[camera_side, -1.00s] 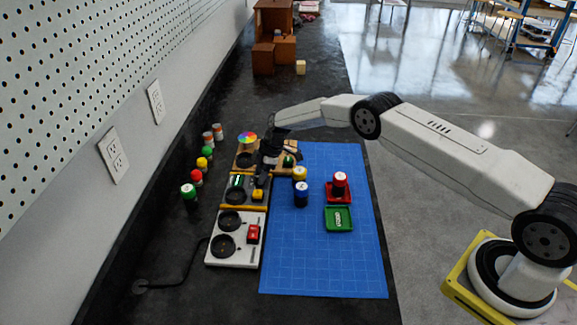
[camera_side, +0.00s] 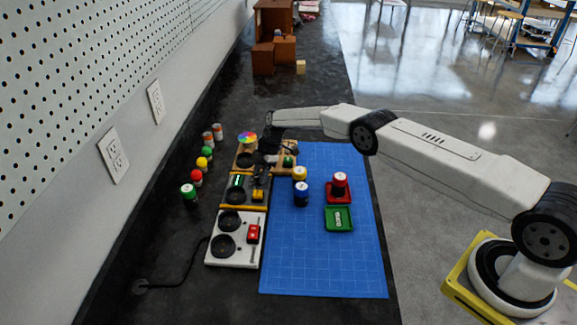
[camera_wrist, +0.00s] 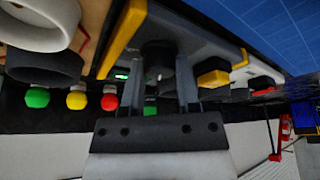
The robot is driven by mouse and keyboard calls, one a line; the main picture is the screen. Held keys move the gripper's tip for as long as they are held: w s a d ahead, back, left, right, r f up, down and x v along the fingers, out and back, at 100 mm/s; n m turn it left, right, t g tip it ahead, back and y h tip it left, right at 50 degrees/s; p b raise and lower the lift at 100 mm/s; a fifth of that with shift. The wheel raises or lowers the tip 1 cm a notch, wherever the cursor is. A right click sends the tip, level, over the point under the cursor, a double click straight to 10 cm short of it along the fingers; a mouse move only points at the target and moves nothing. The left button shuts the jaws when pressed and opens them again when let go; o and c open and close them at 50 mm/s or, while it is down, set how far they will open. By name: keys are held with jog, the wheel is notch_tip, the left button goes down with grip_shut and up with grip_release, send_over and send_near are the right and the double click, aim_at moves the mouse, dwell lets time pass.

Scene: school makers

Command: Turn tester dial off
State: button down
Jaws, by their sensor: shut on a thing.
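The tester is a grey unit with yellow edges, between a wooden board and a white unit in the side view (camera_side: 236,195). It also shows close up in the wrist view (camera_wrist: 205,45), with a lit green display (camera_wrist: 122,74) and a yellow-topped block (camera_wrist: 213,76). A dark round dial (camera_wrist: 158,56) stands between my fingers in the wrist view. My gripper (camera_wrist: 160,88) is shut on the dial, one finger on each side. In the side view my gripper (camera_side: 270,152) is small and dark, and its fingertips are hard to make out.
A white unit (camera_side: 213,254) with black wells and a red block stands nearer. The blue mat (camera_side: 320,265) holds blue and yellow cylinders, a red tray with a red one, and a green tray (camera_side: 340,228). Its near part is clear.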

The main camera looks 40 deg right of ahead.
jog(key=shift+r, duration=0.1)
jog(key=shift+c, duration=1.6)
grip_release()
jog(key=v, duration=0.7)
jog(key=shift+r, duration=0.3)
jog(key=shift+d, duration=0.15)
